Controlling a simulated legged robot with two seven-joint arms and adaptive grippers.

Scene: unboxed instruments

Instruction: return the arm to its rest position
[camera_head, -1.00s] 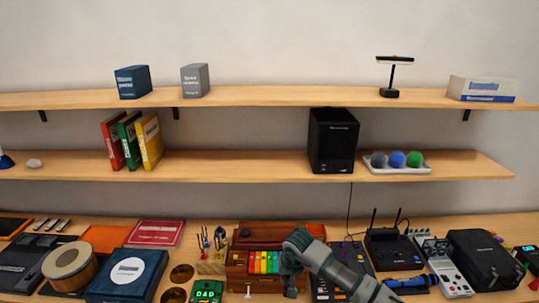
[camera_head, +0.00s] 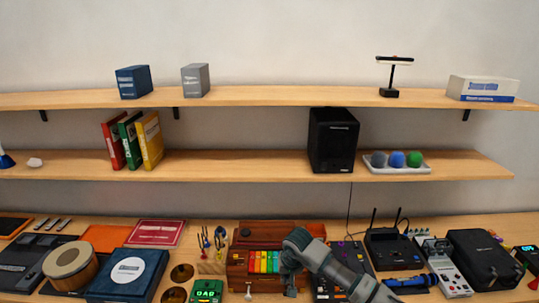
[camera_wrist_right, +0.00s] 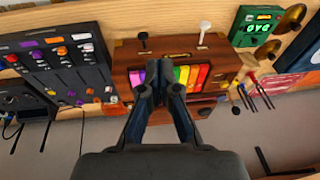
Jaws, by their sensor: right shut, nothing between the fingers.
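My right arm comes in from the lower right in the head view, with its gripper (camera_head: 290,278) in front of the wooden instrument box with rainbow keys (camera_head: 240,268). In the right wrist view my right gripper (camera_wrist_right: 160,72) is shut and empty, its fingertips together over the box's colored keys (camera_wrist_right: 187,76). From these views I cannot tell whether the fingertips touch the keys. My left arm and gripper are not in view.
Right of the box are a dark control panel (camera_head: 352,258), a black router-like device (camera_head: 392,248) and a black case (camera_head: 484,258). Left are a green display device (camera_head: 206,291), a blue box (camera_head: 127,274) and a round drum (camera_head: 70,262). Two shelves (camera_head: 240,165) hang above.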

